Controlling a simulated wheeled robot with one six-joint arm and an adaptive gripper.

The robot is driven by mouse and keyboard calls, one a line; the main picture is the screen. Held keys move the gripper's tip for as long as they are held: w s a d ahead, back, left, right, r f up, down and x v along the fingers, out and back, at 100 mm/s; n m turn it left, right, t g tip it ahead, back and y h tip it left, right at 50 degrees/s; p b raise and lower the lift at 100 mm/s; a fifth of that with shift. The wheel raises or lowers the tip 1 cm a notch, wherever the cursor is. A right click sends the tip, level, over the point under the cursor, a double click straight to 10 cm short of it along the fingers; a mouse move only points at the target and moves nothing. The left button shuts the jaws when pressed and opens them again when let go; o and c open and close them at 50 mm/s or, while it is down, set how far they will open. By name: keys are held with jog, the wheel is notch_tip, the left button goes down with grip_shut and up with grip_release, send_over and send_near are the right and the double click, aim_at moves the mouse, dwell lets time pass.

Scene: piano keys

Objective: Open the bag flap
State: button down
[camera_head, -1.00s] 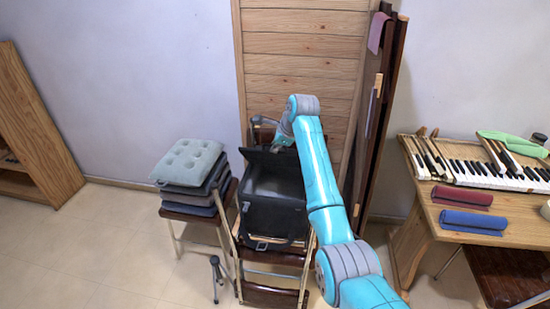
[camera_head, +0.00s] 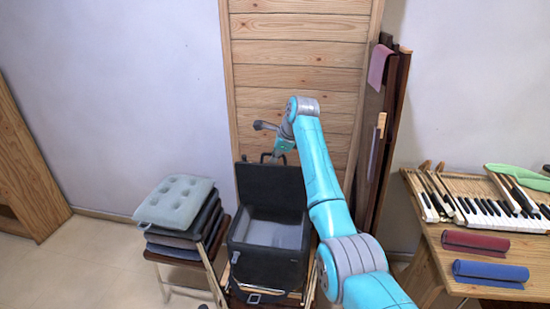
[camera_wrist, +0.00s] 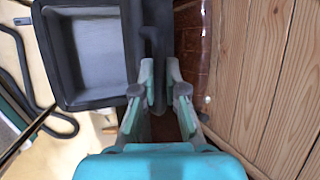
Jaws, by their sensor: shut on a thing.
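The black bag (camera_head: 265,268) stands on a chair, and its grey interior (camera_head: 270,234) shows from above. Its flap (camera_head: 270,188) stands raised at the back, near the wooden panel. My gripper (camera_head: 281,150) is at the flap's top edge, partly hidden behind my arm in the head view. The open bag (camera_wrist: 95,55) shows at upper left there.
A wooden panel (camera_head: 296,73) stands close behind the bag. Stacked cushions (camera_head: 175,203) lie on a chair at left. Dark upright boards (camera_head: 388,130) lean at right. A table (camera_head: 445,262) holds piano keys (camera_head: 490,208) and a red and a blue roll. Floor at left is clear.

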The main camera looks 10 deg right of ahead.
jog(key=shift+w+r, duration=0.1)
jog(key=shift+w, duration=0.25)
jog(key=c, duration=1.2)
grip_release()
jog(key=shift+d, duration=0.1)
jog(key=v, duration=1.2)
